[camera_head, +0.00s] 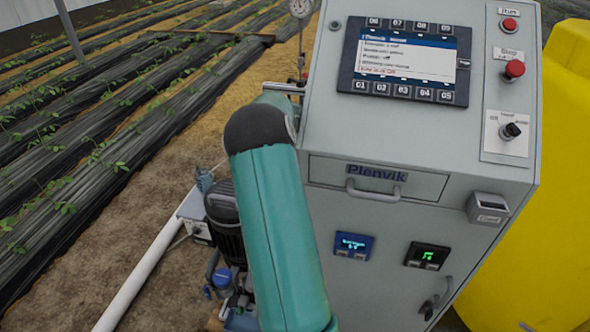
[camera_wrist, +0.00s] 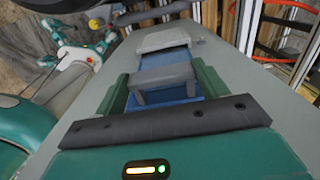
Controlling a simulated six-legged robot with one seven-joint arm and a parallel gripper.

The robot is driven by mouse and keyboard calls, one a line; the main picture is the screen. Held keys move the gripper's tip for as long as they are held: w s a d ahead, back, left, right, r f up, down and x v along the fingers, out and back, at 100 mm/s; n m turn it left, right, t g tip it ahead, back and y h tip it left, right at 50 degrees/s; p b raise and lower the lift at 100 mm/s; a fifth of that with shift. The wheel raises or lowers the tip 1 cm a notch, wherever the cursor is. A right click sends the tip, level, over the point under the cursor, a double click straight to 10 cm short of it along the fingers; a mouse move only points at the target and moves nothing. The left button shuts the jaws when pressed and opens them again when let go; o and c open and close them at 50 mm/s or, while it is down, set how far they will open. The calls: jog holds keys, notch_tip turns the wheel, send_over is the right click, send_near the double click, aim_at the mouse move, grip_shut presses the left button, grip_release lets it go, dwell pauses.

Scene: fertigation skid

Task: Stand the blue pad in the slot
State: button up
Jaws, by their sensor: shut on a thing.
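In the wrist view, the blue pad (camera_wrist: 165,92) shows between the two green fingers of my gripper (camera_wrist: 163,82). The gripper is shut on it. A grey bracket (camera_wrist: 163,74) crosses over the blue, and a pale grey cap-like piece (camera_wrist: 163,38) lies at its far end. I cannot tell whether these belong to the pad. In the head view, my arm reaches past the left edge of the grey cabinet, and the gripper and pad are hidden there. A small grey holder (camera_head: 488,208) with an opening is on the cabinet's front right; I cannot tell whether it is the slot.
The grey cabinet (camera_head: 420,140) has a screen, a drawer handle (camera_head: 376,190), red buttons and small displays. A yellow tank (camera_head: 545,200) stands at right. A pump (camera_head: 225,215) and white pipe (camera_head: 140,275) lie at left. Red hose (camera_wrist: 285,58) shows in the wrist view.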

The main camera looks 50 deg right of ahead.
notch_tip(320, 180, down, 18)
jog(key=shift+r, duration=0.25)
dwell(2.3)
jog(key=o, duration=1.6)
jog(key=shift+c, duration=0.2)
jog(key=shift+r, duration=6.85)
